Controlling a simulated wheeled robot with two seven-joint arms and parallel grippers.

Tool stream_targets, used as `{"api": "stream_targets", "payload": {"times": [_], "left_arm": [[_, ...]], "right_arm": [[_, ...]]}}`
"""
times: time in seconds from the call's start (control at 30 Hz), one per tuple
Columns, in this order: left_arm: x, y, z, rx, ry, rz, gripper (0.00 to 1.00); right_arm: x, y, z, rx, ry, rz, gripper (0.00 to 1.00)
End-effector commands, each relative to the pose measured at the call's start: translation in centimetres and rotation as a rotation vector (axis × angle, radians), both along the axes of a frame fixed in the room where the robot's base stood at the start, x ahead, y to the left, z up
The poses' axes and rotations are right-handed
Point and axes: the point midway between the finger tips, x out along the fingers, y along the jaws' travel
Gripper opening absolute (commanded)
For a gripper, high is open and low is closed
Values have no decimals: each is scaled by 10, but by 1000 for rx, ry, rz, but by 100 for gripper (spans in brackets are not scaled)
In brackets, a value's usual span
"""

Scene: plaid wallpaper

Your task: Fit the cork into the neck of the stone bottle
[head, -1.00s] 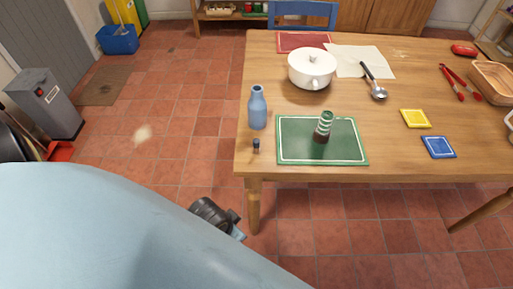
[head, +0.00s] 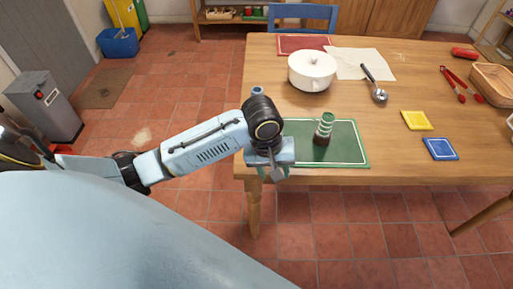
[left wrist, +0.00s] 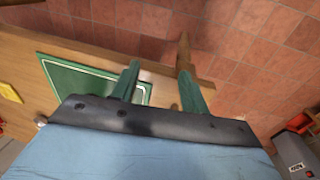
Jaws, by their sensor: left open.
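A blue bottle (head: 257,91), which I take for the stone bottle, stands near the table's left edge. Only its top shows in the head view, above my left arm. A small dark upright piece, perhaps the cork, stood in front of it at the table's front left corner in the earlier frame; my wrist and gripper now cover that spot. My left gripper (head: 270,172) is over the table's front edge, its fingers pointing down. In the left wrist view its two green fingers (left wrist: 157,68) are apart with nothing between them. My right gripper is not in view.
A white pot (head: 312,72) and a ladle (head: 376,88) are farther back. Yellow (head: 417,120) and blue (head: 440,149) squares lie right. The table's front middle is clear.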

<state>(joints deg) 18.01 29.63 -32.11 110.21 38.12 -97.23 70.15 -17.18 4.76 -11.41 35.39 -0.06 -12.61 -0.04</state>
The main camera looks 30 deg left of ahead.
Motion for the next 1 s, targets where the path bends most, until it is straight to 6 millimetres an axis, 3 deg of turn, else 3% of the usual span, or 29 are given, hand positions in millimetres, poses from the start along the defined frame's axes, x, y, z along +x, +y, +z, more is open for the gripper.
{"api": "stream_targets", "payload": {"times": [0.03, 0.2, 0.4, 0.5, 0.57, 0.9, 1.0], "left_arm": [[20, 17, 11, 26, 20, 95, 45], [60, 63, 45, 67, 104, 447, 45], [83, 101, 79, 86, 152, 738, 45], [86, 109, 83, 87, 162, 801, 45], [87, 110, 79, 87, 166, 816, 45], [87, 109, 17, 86, 167, 818, 45], [87, 109, 8, 85, 165, 818, 45]], "right_arm": [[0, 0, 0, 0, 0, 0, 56], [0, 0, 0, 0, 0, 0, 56], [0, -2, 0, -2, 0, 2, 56], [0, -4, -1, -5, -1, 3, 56], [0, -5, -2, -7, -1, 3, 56], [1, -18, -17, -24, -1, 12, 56], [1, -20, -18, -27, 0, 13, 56]]}}
